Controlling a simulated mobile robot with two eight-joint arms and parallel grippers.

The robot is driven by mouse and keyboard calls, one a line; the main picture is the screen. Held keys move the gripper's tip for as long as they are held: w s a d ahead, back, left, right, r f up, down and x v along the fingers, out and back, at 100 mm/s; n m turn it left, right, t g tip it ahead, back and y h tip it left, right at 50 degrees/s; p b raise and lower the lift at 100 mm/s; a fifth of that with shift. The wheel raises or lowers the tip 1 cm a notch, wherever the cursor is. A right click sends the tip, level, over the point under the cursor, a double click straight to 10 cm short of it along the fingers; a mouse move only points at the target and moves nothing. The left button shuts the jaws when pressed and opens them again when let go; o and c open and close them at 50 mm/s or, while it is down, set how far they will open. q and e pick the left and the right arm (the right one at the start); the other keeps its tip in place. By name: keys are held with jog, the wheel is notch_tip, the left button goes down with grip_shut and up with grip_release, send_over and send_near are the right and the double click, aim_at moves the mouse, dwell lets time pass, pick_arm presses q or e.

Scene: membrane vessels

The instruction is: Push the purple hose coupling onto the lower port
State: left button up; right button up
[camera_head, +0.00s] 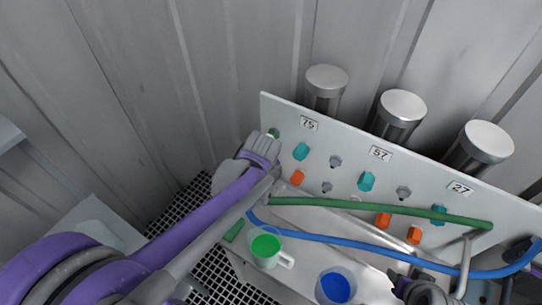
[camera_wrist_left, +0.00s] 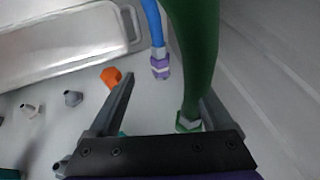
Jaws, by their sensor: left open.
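The purple hose coupling (camera_wrist_left: 160,66) is on the end of the blue hose (camera_wrist_left: 153,22), close to the panel, in the left wrist view. I cannot tell whether it is seated on a port. A green coupling (camera_wrist_left: 188,122) ends the green hose (camera_wrist_left: 194,55) beside it. My left gripper (camera_wrist_left: 170,95) is open, with the green hose between or just in front of its fingers; the purple coupling is beyond the fingertips. In the head view my left gripper (camera_head: 264,148) is at the panel's left edge and hides the purple coupling. My right arm is partly visible at lower right; its jaws are unclear.
The upright panel (camera_head: 345,150) has teal, orange and grey fittings, with metal cylinders (camera_head: 403,108) behind it. The green and blue hoses cross its front. A cup of green liquid (camera_head: 264,248) and a blue one (camera_head: 337,287) stand below. Corrugated walls enclose the back.

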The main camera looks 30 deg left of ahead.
pick_arm(q)
jog(key=b+x, duration=0.1)
jog(key=x, duration=0.9)
jog(key=shift+w+f, duration=0.1)
jog(key=shift+f, duration=0.2)
pick_arm(e)
jog(key=shift+s+d+f, duration=0.1)
jog(key=shift+s+f, duration=0.15)
jog(key=shift+f, duration=0.25)
jog(key=shift+s+d+f, duration=0.1)
jog(key=shift+s+f, duration=0.15)
jog(key=shift+f, duration=0.2)
pick_arm(q)
grip_shut()
